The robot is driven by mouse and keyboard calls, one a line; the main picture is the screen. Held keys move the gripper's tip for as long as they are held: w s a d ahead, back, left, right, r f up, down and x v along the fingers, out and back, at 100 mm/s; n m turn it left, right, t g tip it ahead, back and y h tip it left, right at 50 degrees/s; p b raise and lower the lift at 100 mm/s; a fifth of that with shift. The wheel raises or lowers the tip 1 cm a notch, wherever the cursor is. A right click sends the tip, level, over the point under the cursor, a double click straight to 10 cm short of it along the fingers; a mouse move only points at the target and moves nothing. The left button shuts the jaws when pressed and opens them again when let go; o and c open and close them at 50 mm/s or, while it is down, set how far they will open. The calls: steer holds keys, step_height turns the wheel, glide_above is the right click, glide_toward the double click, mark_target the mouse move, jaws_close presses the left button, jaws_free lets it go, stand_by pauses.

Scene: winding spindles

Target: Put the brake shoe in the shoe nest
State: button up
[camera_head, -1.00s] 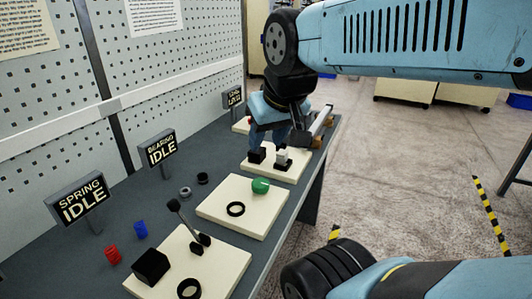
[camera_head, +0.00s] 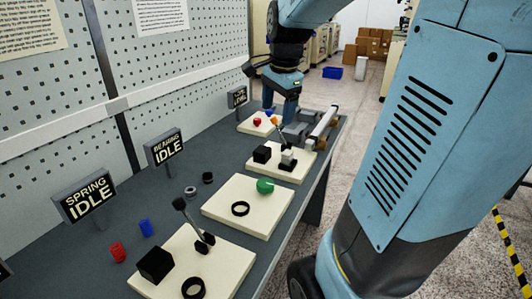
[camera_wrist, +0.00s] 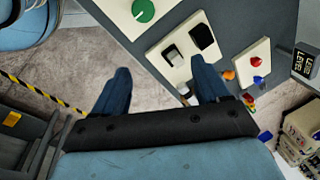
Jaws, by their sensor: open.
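On the third pale plate (camera_head: 310,158) stands a small pale grey block (camera_head: 288,157), probably the brake shoe. It sits on or in a black base (camera_head: 286,166), probably the shoe nest; how deep it sits I cannot tell. The pale block also shows in the wrist view (camera_wrist: 173,55), in front of the fingers, beside a black block (camera_wrist: 203,37). My gripper (camera_wrist: 160,68) is open, with nothing between its two blue fingers. In the head view my gripper (camera_head: 280,103) is above the far end of the bench, beyond the third plate.
Nearer plates carry a green round part (camera_head: 265,186), a black ring (camera_head: 240,209) and a lever (camera_head: 193,222). Sign posts and a pegboard line the left.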

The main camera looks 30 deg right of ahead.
steer(key=w+d+f+m+g, duration=0.3)
steer(key=w+d+f+m, duration=0.6)
steer(key=m, duration=0.4)
glide_above(288, 152)
steer(key=f, duration=0.7)
steer(key=shift+s+f, duration=0.15)
steer(key=shift+s, duration=0.05)
steer(key=shift+w+a+f, duration=0.15)
steer(key=shift+f, duration=2.45)
